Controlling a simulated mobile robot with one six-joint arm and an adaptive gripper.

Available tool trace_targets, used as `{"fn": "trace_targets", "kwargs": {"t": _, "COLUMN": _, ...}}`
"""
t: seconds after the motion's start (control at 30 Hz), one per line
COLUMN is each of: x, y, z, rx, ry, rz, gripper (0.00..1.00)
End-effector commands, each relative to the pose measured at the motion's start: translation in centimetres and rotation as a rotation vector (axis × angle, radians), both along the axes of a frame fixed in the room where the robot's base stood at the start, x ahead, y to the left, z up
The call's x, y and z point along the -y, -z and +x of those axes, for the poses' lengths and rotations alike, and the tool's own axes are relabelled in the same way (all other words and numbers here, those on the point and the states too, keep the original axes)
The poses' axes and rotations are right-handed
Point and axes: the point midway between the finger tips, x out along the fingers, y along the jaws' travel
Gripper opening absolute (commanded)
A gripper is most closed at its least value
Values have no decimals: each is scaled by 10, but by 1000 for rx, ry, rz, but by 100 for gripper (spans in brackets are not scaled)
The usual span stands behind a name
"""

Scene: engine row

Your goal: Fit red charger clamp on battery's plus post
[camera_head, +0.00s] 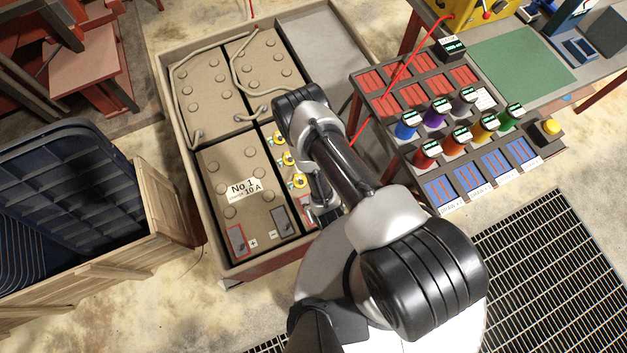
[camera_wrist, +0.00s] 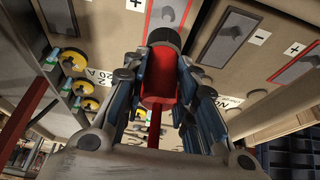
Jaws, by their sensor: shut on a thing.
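My gripper (camera_wrist: 160,85) is shut on the red charger clamp (camera_wrist: 158,90), which has a dark end. A red cable (camera_wrist: 154,128) trails from it. Beyond the clamp, in the wrist view, a red-framed plus plate (camera_wrist: 170,12) lies on one battery; contact cannot be told. Battery No 1 (camera_head: 238,190) has a red-framed plus plate (camera_head: 236,241) and a minus plate (camera_head: 282,222) at its near end. These also show in the wrist view, the minus plate (camera_wrist: 229,40) and plus plate (camera_wrist: 297,63). In the head view my arm hides the clamp.
The batteries sit in a crate (camera_head: 165,85) with a raised rim. Yellow ring fittings (camera_head: 299,181) stand beside my arm. A red cable (camera_head: 402,70) crosses the bench panel (camera_head: 400,120) at right. A wooden crate (camera_head: 165,200) with a dark bin stands at left.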

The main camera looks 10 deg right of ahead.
Motion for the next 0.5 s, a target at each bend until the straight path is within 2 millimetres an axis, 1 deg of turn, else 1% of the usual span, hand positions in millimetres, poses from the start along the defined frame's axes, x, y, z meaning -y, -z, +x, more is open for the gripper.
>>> {"fn": "trace_targets", "kwargs": {"t": 0.5, "x": 0, "y": 30, "z": 0, "rx": 0, "ry": 0, "rz": 0, "gripper": 0}}
